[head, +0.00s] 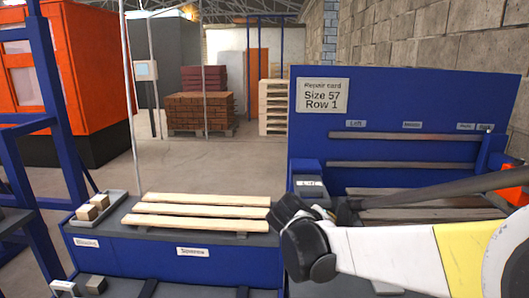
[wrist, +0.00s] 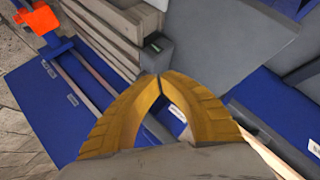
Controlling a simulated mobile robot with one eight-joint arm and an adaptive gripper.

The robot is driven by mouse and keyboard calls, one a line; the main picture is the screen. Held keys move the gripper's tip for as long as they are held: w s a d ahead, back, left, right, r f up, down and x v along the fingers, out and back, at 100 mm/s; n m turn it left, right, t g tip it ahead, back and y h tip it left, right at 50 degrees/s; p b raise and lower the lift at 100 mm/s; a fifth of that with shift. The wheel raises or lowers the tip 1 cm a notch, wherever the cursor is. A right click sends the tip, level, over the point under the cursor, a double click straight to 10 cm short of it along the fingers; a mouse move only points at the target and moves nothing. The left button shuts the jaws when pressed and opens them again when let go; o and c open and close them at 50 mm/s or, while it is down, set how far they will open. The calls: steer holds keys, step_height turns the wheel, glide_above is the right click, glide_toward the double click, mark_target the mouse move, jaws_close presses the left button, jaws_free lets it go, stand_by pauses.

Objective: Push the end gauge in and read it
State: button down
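My gripper (wrist: 160,80) shows in the wrist view as two yellow fingers whose tips meet, with nothing seen between them. In the head view my arm's dark and white links cover the place where it would show. A small blue box with a grey top and a pale label (head: 310,183) stands at the left end of the blue bench. An orange block (head: 510,180) is at the bench's right end. No part is clearly marked as the end gauge.
The blue back panel (head: 390,95) carries a card reading "Repair card, Size 57, Row 1" (head: 322,96) and wooden rails. Left of it, a labelled blue bench (head: 130,248) holds pale slats (head: 200,210). Bare floor (head: 240,160) lies behind.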

steer(key=s+f+m+y, duration=0.1)
steer(key=s+m+y, duration=0.4)
steer(key=s, duration=2.1)
steer(key=shift+d+f+y, duration=0.15)
steer(key=shift+d+y, duration=0.1)
steer(key=shift+y, duration=0.75)
steer(key=shift+d, duration=0.1)
